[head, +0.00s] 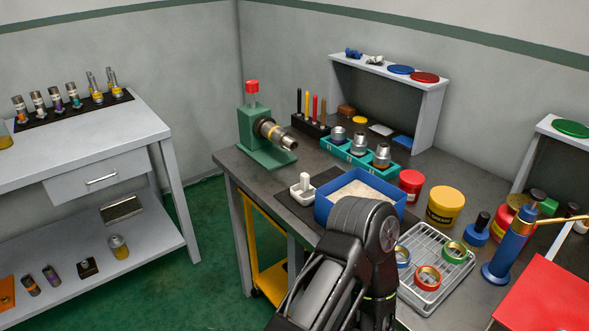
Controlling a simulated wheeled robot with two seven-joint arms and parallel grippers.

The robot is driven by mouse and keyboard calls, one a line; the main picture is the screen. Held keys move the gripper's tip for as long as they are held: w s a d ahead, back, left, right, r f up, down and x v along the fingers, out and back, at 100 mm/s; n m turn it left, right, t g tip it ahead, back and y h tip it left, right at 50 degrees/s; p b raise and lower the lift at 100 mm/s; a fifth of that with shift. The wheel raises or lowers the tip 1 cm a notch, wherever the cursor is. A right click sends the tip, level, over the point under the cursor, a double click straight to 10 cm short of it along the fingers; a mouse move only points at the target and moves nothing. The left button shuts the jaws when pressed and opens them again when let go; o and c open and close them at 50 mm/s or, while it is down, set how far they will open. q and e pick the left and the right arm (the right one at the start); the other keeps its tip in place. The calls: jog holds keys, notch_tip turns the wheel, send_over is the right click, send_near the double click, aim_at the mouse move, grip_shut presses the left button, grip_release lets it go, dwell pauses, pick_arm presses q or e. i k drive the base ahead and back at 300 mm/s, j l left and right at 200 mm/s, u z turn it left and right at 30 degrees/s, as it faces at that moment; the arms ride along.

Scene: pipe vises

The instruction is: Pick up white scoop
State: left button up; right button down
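The white scoop (303,188) rests on a dark mat (287,202) on the dark grey workbench, near its left edge, with its handle pointing up. It is beside the left corner of a blue bin (323,207) filled with pale granular material. One of my arms rises from the bottom middle, in front of the bin and the bench's front edge. No fingertips of either gripper show. Nothing touches the scoop.
A green vise (264,150) with a metal pipe stands behind the scoop. A teal rack (362,157), a red jar (411,184), a yellow tub (445,206) and a wire tray (434,262) of tape rolls crowd the bench's right. A grey side table (80,150) stands left.

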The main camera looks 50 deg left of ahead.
aim_at(303, 193)
jog(key=k+j, duration=0.1)
jog(key=j, duration=1)
jog(key=k+j, duration=0.15)
jog(key=j, duration=0.4)
